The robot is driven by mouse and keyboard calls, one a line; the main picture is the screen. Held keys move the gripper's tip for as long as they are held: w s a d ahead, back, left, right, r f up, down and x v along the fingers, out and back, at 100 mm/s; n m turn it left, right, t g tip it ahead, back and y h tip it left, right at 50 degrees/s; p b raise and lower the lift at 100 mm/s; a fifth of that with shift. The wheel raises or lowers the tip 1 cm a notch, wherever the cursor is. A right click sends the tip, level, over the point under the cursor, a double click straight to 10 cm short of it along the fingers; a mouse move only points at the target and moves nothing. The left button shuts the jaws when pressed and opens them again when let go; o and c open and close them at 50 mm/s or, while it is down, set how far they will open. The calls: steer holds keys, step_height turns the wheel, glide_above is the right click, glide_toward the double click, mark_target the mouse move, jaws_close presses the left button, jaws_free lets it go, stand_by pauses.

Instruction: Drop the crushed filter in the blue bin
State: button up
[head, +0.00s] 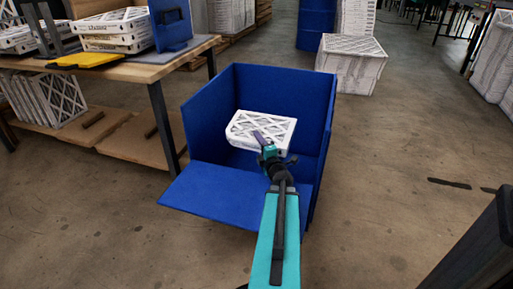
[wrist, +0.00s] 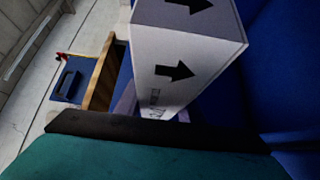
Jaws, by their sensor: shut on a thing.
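A white boxed filter (head: 262,128) with a lattice face is held by my gripper (head: 262,140) over the blue bin (head: 195,108). The bin stands on the floor with its front flap folded down. In the wrist view the filter (wrist: 190,60) shows its side with black arrows, and the blue of the bin (wrist: 285,70) lies behind it at the right. My gripper is shut on the filter's near edge. I cannot tell whether the filter touches the bin's inside, and no crushing is visible on it.
A wooden workbench (head: 155,72) at the left bears stacked filters (head: 115,40) and a yellow item (head: 85,61). A white carton stack (head: 350,65) and a blue barrel (head: 315,25) stand behind the bin. The floor to the right is mostly clear.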

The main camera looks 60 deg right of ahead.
steer(key=shift+w+d+f+p, duration=0.15)
steer(key=shift+w+d+f, duration=0.35)
steer(key=shift+d, duration=1.65)
steer(key=shift+w+d+f+p, duration=0.25)
steer(key=shift+w+d, duration=0.6)
steer(key=shift+d, duration=1.3)
steer(key=shift+w+d+f+p, duration=0.1)
steer(key=shift+w+d+f, duration=0.4)
steer(key=shift+d, duration=1.65)
steer(key=shift+w+r, duration=0.15)
steer(key=o, duration=1.2)
steer(key=shift+p+v, duration=0.8)
steer(key=shift+v, duration=2.95)
steer(key=shift+w, duration=0.1)
